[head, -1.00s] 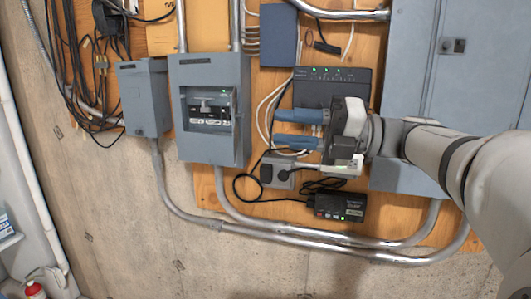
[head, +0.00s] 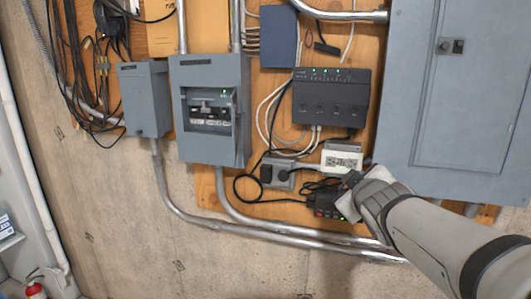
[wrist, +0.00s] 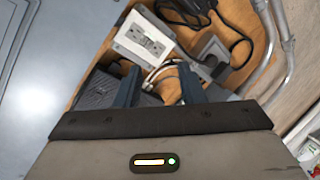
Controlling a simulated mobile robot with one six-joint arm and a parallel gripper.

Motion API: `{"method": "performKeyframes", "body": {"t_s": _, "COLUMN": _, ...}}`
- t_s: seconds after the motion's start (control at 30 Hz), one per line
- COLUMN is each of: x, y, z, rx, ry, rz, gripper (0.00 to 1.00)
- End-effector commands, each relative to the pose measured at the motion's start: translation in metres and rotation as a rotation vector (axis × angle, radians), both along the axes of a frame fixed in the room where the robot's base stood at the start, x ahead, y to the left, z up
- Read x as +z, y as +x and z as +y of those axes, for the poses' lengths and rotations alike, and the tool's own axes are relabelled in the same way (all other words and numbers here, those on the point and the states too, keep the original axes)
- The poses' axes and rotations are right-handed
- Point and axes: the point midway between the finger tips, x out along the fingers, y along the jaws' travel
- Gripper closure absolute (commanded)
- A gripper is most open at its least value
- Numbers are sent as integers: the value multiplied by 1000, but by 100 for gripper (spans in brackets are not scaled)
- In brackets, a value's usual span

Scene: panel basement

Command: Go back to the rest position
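My gripper shows in the wrist view (wrist: 158,70) with its two blue fingers apart and nothing visible between them. Behind the gap are white cables and the wooden board. In the head view my wrist is at the lower right, in front of the lower edge of the board; the fingers are hidden there. The white outlet (head: 342,158) is just above my wrist in the head view, and it also shows in the wrist view (wrist: 143,43). The black power unit (head: 324,203) is partly covered by my wrist.
A black router (head: 331,103) with green lights hangs on the board, above a grey outlet box (head: 268,176). The breaker box (head: 210,70) and large grey panel (head: 400,100) flank it. Metal conduit (head: 290,238) runs below. Bare concrete wall (head: 130,240) is clear at lower left.

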Motion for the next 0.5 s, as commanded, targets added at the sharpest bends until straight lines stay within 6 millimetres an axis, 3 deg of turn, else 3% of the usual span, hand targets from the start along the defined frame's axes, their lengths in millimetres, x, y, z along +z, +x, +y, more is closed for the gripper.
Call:
{"method": "performKeyframes", "body": {"t_s": 0.1, "x": -61, "y": -39, "z": -7, "rx": -156, "ry": 169, "rz": 236, "gripper": 64}}
{"method": "performKeyframes", "body": {"t_s": 0.3, "x": -150, "y": -128, "z": 8, "rx": -379, "ry": 420, "rz": 647, "gripper": 64}}
{"method": "performKeyframes", "body": {"t_s": 0.4, "x": -175, "y": -167, "z": 21, "rx": -451, "ry": 502, "rz": 808, "gripper": 64}}
{"method": "performKeyframes", "body": {"t_s": 0.5, "x": -188, "y": -193, "z": 31, "rx": -496, "ry": 550, "rz": 915, "gripper": 64}}
